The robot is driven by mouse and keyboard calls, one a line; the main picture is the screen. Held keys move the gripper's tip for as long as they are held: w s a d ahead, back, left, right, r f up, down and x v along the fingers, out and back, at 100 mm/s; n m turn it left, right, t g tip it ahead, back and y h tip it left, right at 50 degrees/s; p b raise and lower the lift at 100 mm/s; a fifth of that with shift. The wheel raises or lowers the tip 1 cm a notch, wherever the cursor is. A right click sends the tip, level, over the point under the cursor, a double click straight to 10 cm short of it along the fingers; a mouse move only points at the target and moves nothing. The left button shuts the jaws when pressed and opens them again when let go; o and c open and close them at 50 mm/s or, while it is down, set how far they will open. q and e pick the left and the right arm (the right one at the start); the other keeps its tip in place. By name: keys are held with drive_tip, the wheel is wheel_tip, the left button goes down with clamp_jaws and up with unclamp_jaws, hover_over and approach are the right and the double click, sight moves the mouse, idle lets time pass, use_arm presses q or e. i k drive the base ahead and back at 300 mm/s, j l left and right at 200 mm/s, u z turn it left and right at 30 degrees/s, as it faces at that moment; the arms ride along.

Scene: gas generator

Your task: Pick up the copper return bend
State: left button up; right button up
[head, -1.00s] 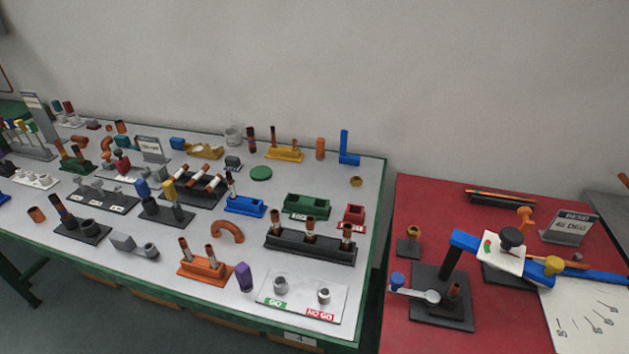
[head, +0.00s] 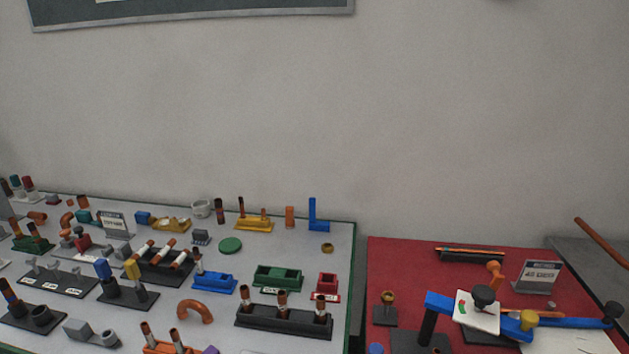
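The copper return bend (head: 195,310) is a U-shaped copper-coloured tube on the light grey table (head: 215,336). It lies left of the long black block holding several copper stubs, and behind the orange block with two upright copper tubes. Its arch points away from me and its open ends face the near side. Nothing covers it. Neither of my grippers shows in the head view.
Close around the bend are a long black block (head: 284,320), an orange block (head: 165,347), a blue block (head: 214,283) and a black stand (head: 128,296). A red-topped table (head: 400,262) with a blue-armed bending tool (head: 437,301) stands at the right, beyond a gap.

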sight(182, 312)
drive_tip(key=k+j+u, duration=0.2)
drive_tip(key=j, duration=0.5)
drive_tip(key=j+u, duration=0.15)
drive_tip(key=j, duration=0.55)
drive_tip(key=k+l+u, duration=0.15)
drive_tip(key=l+u, duration=0.25)
drive_tip(key=k+l+u, duration=0.15)
drive_tip(key=u, duration=0.2)
drive_tip(key=k+l+u, duration=0.2)
drive_tip(key=u, duration=0.2)
